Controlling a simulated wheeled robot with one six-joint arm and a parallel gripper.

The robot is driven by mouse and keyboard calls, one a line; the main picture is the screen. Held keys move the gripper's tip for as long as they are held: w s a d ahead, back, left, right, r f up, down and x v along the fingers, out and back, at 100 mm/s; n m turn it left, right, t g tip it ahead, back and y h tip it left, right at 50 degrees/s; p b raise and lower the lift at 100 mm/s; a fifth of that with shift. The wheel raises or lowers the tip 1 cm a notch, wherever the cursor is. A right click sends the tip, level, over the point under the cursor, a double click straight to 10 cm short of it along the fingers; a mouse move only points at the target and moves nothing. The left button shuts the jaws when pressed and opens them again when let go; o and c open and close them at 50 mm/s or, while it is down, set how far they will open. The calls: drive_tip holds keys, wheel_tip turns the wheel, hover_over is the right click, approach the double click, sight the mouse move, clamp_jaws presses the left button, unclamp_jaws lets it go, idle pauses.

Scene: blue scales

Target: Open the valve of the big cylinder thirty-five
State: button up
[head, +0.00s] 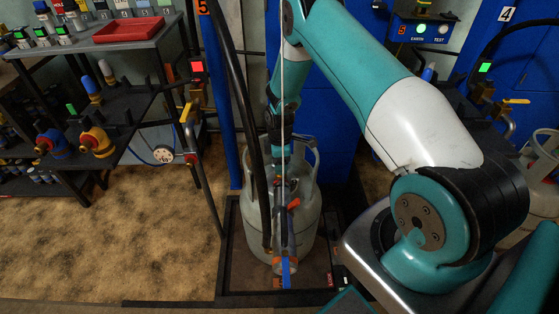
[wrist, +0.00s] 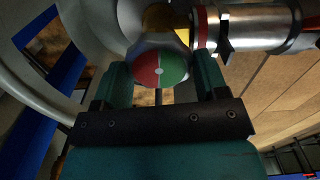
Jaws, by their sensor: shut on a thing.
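The big grey cylinder (head: 307,222) stands upright on a dark framed platform in the middle of the head view. Its valve handwheel, a round disc half red and half green (wrist: 172,66), shows in the wrist view between the two fingers of my gripper (wrist: 160,76). My gripper is shut on the handwheel. In the head view my gripper (head: 279,166) is low inside the cylinder's collar, and the arm and hose partly hide the grip. A silver connector (wrist: 262,28) sits beside the handwheel, next to a brass part (wrist: 165,16).
A black hose (head: 246,110) hangs down in front of the cylinder. A blue post (head: 217,95) stands to its left. A shelf (head: 105,60) with a red tray (head: 127,30) and fittings is at the left. Another cylinder (head: 543,170) is at the far right.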

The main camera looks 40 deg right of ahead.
drive_tip(key=shift+w, duration=0.1)
idle(0.3)
drive_tip(key=o, duration=0.9)
drive_tip(key=shift+r, duration=0.1)
wheel_tip(320, 180, up, 17)
drive_tip(key=shift+r+p, duration=0.15)
drive_tip(key=shift+p, duration=0.6)
